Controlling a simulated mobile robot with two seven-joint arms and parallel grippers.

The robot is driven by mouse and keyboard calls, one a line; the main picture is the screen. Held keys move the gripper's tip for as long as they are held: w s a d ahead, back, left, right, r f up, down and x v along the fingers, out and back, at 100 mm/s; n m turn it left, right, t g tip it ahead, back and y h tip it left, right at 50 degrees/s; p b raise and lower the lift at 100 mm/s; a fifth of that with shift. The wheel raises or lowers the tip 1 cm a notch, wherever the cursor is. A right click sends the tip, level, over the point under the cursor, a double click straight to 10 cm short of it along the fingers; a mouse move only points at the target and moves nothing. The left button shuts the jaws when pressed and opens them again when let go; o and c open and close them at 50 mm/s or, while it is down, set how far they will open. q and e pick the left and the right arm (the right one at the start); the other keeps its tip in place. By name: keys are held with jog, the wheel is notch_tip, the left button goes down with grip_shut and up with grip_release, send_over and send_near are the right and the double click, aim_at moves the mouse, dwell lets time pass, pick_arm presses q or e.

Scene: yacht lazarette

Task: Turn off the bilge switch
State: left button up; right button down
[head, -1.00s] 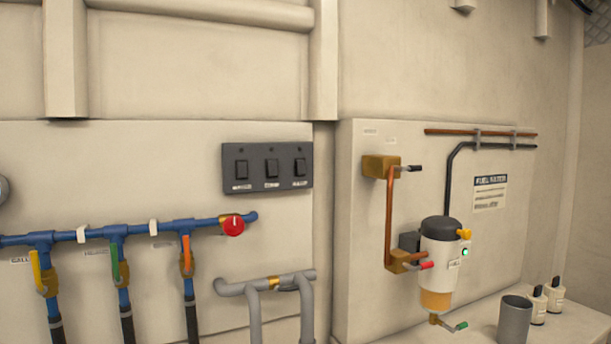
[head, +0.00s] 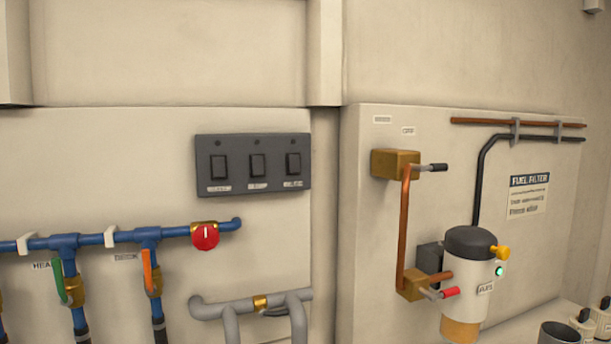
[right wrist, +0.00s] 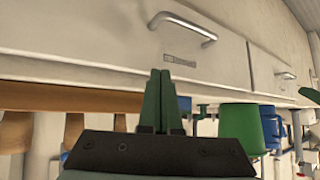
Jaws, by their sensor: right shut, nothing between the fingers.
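A dark switch panel (head: 252,164) is fixed to the pale wall board in the head view. It carries three black rocker switches in a row: a left one (head: 219,167), a middle one (head: 257,166) and a right one (head: 293,164). Each has a small label under it, too small to read, so I cannot tell which is the bilge switch. My right gripper (right wrist: 161,78) shows in the right wrist view, shut and empty, in front of a white drawer front (right wrist: 120,45). Neither gripper shows in the head view.
Below the panel run blue pipes (head: 120,237) with a red knob (head: 205,236) and lever valves. Grey pipes (head: 240,304) lie lower. At right are a brass valve (head: 396,164) and a fuel filter (head: 466,275). The right wrist view shows a green container (right wrist: 240,125) and drawer handles.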

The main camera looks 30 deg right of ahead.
jog(key=shift+a, duration=0.1)
dwell(0.3)
jog(key=w+d+r+t+h+b, duration=0.15)
jog(key=w+d+r, duration=0.25)
jog(key=w+r, duration=0.45)
jog(key=w+d+r+m+t+h+b, duration=0.1)
jog(key=w+d+r+t, duration=0.4)
jog(key=r, duration=0.7)
jog(key=w+d+r+g+h+b, duration=0.1)
jog(key=w+d+r, duration=0.2)
jog(key=w+r, duration=0.65)
jog(key=d+r+m+t+h, duration=0.1)
jog(key=d+r+t, duration=0.1)
jog(key=r, duration=0.8)
jog(key=d+r+m+t+h, duration=0.1)
jog(key=d+r+t+h, duration=0.1)
jog(key=r, duration=0.8)
jog(key=d+r+m+t+h, duration=0.1)
jog(key=r+t, duration=0.4)
jog(key=r, duration=0.6)
jog(key=shift+d+m+h, duration=0.4)
jog(key=shift+d+h, duration=0.05)
jog(key=shift+d, duration=0.75)
